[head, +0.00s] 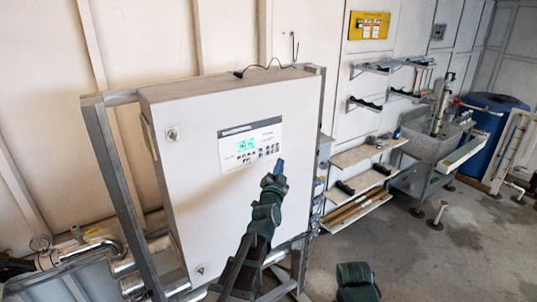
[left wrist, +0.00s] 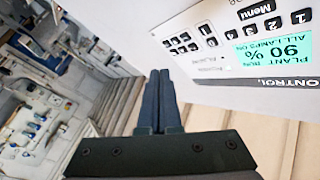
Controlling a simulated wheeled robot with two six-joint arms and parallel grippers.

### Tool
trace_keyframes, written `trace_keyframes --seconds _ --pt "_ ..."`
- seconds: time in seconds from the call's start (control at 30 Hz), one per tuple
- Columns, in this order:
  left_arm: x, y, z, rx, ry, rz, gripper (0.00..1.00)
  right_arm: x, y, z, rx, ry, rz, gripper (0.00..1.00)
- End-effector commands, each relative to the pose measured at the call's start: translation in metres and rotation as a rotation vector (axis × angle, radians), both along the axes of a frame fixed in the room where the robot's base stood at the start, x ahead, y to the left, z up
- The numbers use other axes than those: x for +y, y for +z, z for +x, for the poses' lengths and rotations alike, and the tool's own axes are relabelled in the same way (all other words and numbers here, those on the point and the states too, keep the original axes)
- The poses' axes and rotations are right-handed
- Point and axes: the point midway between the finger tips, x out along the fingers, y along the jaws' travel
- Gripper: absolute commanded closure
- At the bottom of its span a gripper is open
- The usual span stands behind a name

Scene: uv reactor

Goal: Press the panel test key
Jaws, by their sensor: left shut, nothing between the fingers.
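The control panel (head: 250,146) is a white label on the front of a grey cabinet (head: 190,190). Its green display (left wrist: 272,47) is upside down in the left wrist view and reads PLANT RUN, 90 %, ALL LAMPS ON. Dark keys (left wrist: 180,42), number keys and a Menu key (left wrist: 254,12) sit beside the display. Which one is the test key cannot be read. My left gripper (head: 279,167) is shut and empty, in front of the panel's lower right edge. Its fingertips (left wrist: 160,74) show close to the keys; contact cannot be seen.
The cabinet stands in a metal frame (head: 101,140) with pipes (head: 95,250) at lower left. Shelves (head: 355,155), a sink (head: 430,142) and a blue barrel (head: 493,125) stand to the right. The floor (head: 450,250) at right is mostly clear.

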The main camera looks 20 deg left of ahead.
Motion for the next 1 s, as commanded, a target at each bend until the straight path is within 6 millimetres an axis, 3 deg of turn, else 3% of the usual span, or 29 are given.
trace_keyframes --seconds 0.4,1.0 --pt "0.029 0.000 0.023 -0.001 0.001 0.000 1.00 0.000 0.000 0.000 0.000 0.000 0.000 0.50" --pt "0.033 0.000 0.025 0.000 0.000 -0.001 1.00 0.000 0.000 0.000 0.000 0.000 0.000 0.50"
